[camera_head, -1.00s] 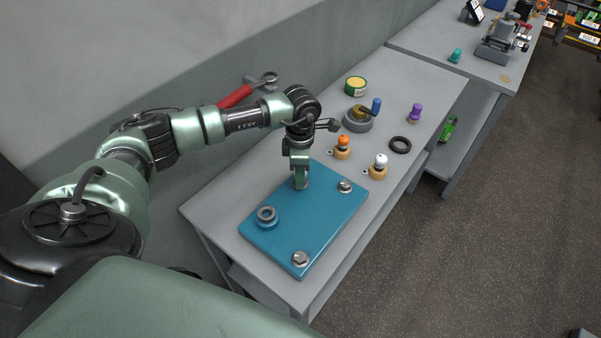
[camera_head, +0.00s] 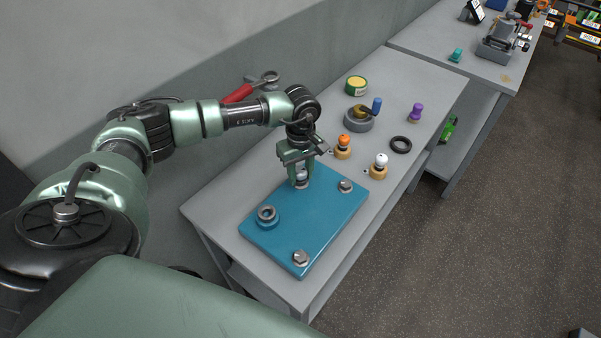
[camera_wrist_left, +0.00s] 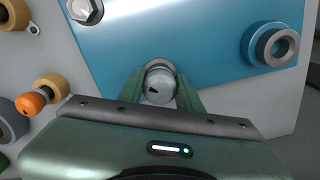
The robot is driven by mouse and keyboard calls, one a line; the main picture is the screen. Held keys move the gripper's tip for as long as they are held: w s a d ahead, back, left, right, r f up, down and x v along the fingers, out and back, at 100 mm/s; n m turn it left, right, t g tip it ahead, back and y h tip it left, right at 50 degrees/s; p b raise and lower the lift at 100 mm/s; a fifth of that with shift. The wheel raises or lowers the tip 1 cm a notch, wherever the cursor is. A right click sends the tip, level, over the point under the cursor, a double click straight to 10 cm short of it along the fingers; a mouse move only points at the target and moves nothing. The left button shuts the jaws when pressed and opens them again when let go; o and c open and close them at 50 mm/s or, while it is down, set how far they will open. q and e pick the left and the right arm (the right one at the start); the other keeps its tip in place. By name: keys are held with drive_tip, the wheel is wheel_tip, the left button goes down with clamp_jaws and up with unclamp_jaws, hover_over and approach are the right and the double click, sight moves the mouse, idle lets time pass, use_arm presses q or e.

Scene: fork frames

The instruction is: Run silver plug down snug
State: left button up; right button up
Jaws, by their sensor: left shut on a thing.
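The silver plug (camera_head: 301,179) sits at the back corner of the blue plate (camera_head: 313,223), under my left gripper (camera_head: 300,183). In the left wrist view the round silver head of the plug (camera_wrist_left: 161,86), with a small dark mark, lies between the two green fingers of my left gripper (camera_wrist_left: 160,93). The gripper is shut on it. A grey ring shows just behind the head. The plug's lower part is hidden, so I cannot tell how deep it sits. My right gripper is not in view.
The plate also carries two silver hex heads (camera_head: 345,186) (camera_head: 300,258) and a blue collar with a grey ring (camera_head: 267,216). Orange-topped (camera_head: 344,141) and white-topped (camera_head: 381,160) pieces and a black ring (camera_head: 400,145) stand beyond it on the grey bench (camera_head: 425,85).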

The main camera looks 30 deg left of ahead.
use_arm(q)
drive_tip(key=o, duration=0.8)
drive_tip(key=n, duration=0.6)
drive_tip(key=shift+w+n, duration=0.1)
drive_tip(key=shift+n, duration=0.3)
drive_tip(key=n, duration=0.5)
